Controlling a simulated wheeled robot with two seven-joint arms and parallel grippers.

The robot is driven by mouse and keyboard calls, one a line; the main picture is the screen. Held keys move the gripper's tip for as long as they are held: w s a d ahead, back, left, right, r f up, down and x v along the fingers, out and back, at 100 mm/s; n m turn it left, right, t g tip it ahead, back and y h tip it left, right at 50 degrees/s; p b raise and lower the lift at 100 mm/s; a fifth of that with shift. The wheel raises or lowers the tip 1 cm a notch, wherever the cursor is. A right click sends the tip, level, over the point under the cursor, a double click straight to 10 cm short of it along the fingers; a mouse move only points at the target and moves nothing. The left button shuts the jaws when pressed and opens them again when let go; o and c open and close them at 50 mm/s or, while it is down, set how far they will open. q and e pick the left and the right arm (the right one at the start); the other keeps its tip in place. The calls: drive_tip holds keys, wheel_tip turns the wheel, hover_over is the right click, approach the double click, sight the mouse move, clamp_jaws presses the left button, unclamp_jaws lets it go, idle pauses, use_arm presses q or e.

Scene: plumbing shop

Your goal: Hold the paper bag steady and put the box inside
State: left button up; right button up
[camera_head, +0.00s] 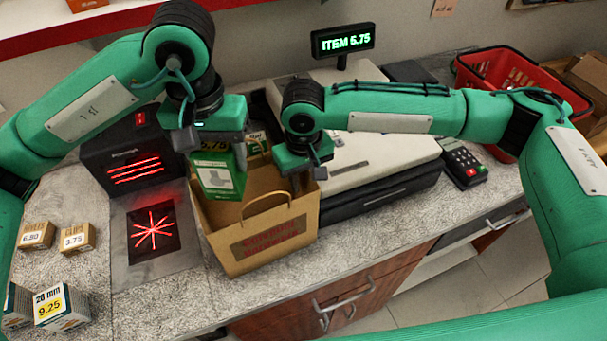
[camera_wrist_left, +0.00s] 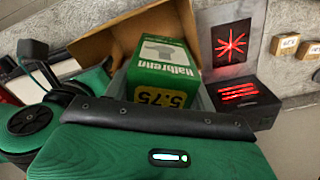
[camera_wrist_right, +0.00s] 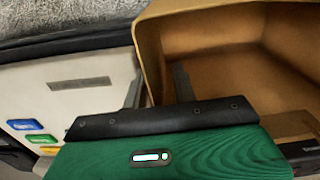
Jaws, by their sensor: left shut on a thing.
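The brown paper bag (camera_head: 262,242) stands upright and open on the counter, its front handle up; its inside shows in the right wrist view (camera_wrist_right: 215,40). The green and white box (camera_head: 220,178), with a yellow 5.75 label, is in my left gripper (camera_head: 214,143), which is shut on it over the bag's left part. The box also shows in the left wrist view (camera_wrist_left: 163,65). My right gripper (camera_head: 306,174) is at the bag's right rim, fingers apart, one on each side of the wall.
A scanner (camera_head: 140,160) with a glowing red plate stands left of the bag. Small priced boxes (camera_head: 62,306) lie at the left. The cash register (camera_head: 375,160) is close on the right, with a card terminal (camera_head: 462,165) and red basket (camera_head: 510,75) beyond.

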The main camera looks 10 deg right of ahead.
clamp_jaws()
use_arm(q)
wheel_tip(320, 180, down, 18)
drive_tip(key=shift+f, duration=0.2)
idle(1.5)
drive_tip(key=o, duration=1.2)
wheel_tip(320, 180, up, 12)
use_arm(e)
drive_tip(key=shift+o, duration=0.5)
unclamp_jaws()
